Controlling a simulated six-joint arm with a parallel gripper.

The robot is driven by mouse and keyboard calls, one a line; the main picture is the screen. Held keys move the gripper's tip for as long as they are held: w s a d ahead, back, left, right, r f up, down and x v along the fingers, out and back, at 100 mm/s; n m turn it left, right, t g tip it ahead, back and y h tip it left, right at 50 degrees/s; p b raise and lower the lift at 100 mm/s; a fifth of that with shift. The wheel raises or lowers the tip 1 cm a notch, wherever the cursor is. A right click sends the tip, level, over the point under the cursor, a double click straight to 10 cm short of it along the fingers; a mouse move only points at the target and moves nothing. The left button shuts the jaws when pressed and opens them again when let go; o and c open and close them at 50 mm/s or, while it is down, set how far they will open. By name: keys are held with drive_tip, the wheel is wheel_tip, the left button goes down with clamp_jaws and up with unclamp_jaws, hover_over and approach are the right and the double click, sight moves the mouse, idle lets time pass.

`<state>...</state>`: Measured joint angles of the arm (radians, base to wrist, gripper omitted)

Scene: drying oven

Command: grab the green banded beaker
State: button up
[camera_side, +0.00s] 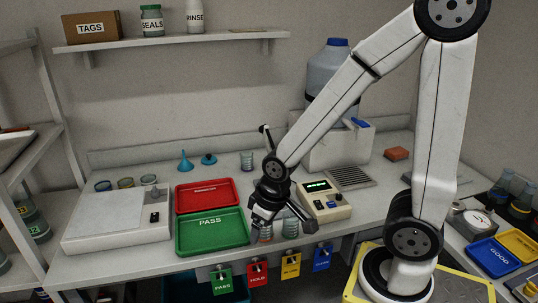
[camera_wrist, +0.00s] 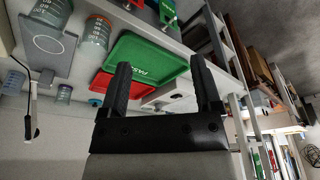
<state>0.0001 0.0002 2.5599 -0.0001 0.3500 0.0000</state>
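My gripper (camera_side: 260,220) hangs over the front bench edge, right of the green PASS tray. In the wrist view my gripper (camera_wrist: 160,62) has its fingers wide apart, with nothing held. A clear beaker with an orange-red band (camera_wrist: 97,38) stands beside the fingers; in the side view it (camera_side: 265,233) is just below my gripper, partly hidden. Another clear beaker (camera_side: 290,228) stands to its right, also in the wrist view (camera_wrist: 50,14) near a grey plate. Several beakers stand behind the white box at left; one looks green-yellow banded (camera_side: 125,183). I cannot tell for sure which band is green.
The green PASS tray (camera_side: 212,246) and a red tray (camera_side: 181,208) lie left of my gripper. A white box (camera_side: 118,220) is farther left. A device with a display (camera_side: 324,202) stands at right. Coloured tags (camera_side: 257,272) hang along the front edge.

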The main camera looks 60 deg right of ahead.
drive_tip(key=shift+w, duration=0.1)
drive_tip(key=w+a+f+m+t, duration=0.2)
drive_tip(key=w+f+m+t, duration=0.15)
drive_tip(key=w, duration=0.25)
drive_tip(key=m+g+h, duration=0.5)
drive_tip(key=m+h, duration=0.9)
approach(284, 222)
drive_tip(key=d, duration=0.2)
drive_tip(key=s+d+r, duration=0.1)
drive_tip(key=shift+d+r, duration=0.1)
drive_tip(key=shift+d, duration=0.15)
drive_tip(key=shift+w+d+f+y, duration=0.15)
drive_tip(key=shift+d+f, duration=0.1)
drive_tip(key=shift+d, duration=0.35)
drive_tip(key=shift+s+d+f+y, duration=0.15)
drive_tip(key=shift+d+f, duration=0.1)
drive_tip(key=shift+d, duration=0.4)
drive_tip(key=shift+w, duration=0.1)
